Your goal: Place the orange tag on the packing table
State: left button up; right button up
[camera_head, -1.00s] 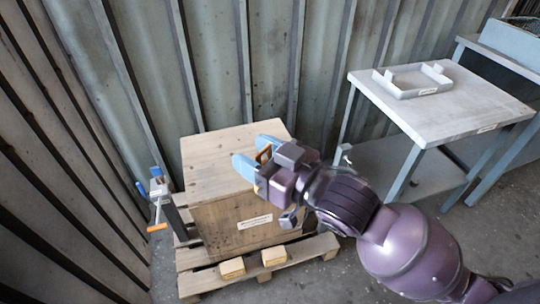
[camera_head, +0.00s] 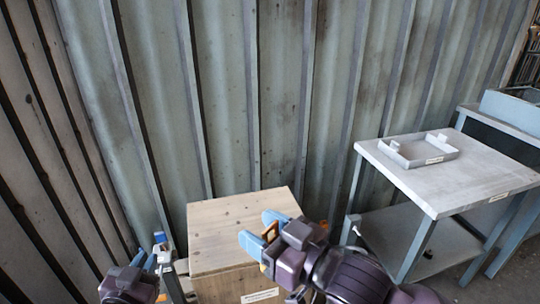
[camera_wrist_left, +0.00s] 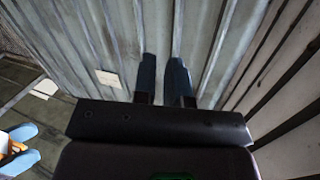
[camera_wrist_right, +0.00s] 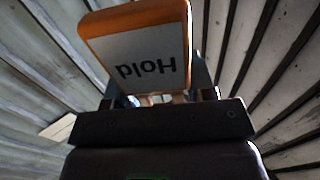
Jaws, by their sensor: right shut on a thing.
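My right gripper (camera_head: 262,232) is shut on the orange tag (camera_head: 270,232) above the wooden crate. In the right wrist view the tag (camera_wrist_right: 143,52) is large, with an orange rim and a white face reading "Hold", upside down. The tag also shows at the lower left of the left wrist view (camera_wrist_left: 15,149). My left gripper (camera_head: 145,262) is at the lower left, beside the crate; its fingers (camera_wrist_left: 161,80) are apart with nothing between them. A grey table (camera_head: 460,185) with an unreadable label stands at the right; I cannot tell whether it is the packing table.
A grey tray (camera_head: 418,151) lies on that table's far left part; the front of the top is clear. A blue-grey bin (camera_head: 512,108) stands on another table at the far right. The wooden crate (camera_head: 235,220) stands before the corrugated wall (camera_head: 280,90).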

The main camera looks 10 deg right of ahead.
pick_arm(q)
jog(key=w+d+r+m+t+h, duration=0.1)
jog(key=w+d+r+m+h, duration=0.25)
jog(key=r, duration=0.55)
jog(key=d+r+m+h, duration=0.3)
jog(key=d+r+m, duration=0.1)
jog(key=d+r, duration=0.35)
jog(key=w+d+r+m+t+h, duration=0.15)
jog(key=d+r+m+h, duration=0.25)
jog(key=r, duration=0.6)
jog(key=s+d+r+m+g+h, duration=0.5)
jog(key=d+r+m+g+h, duration=0.35)
jog(key=r+m, duration=0.45)
jog(key=s+d+r+m+g+y, duration=0.25)
jog(key=s+m+g, duration=0.35)
jog(key=m, duration=0.4)
jog(key=s+d+r+m+g+y, duration=0.1)
jog(key=s+d+m+g, duration=0.3)
jog(key=m+g, duration=0.4)
jog(key=s+d+r+m+g+y, duration=0.2)
jog(key=s+d+m+g, duration=0.3)
jog(key=m, duration=0.6)
jog(key=m+t+y, duration=0.8)
jog(key=m+y, duration=1)
jog(key=m, duration=0.6)
send_near(272, 226)
jog(key=shift+n+h, duration=0.25)
notch_tip(272, 226, down, 10)
jog(key=shift+s+a+r, duration=0.1)
jog(key=shift+s+a, duration=0.05)
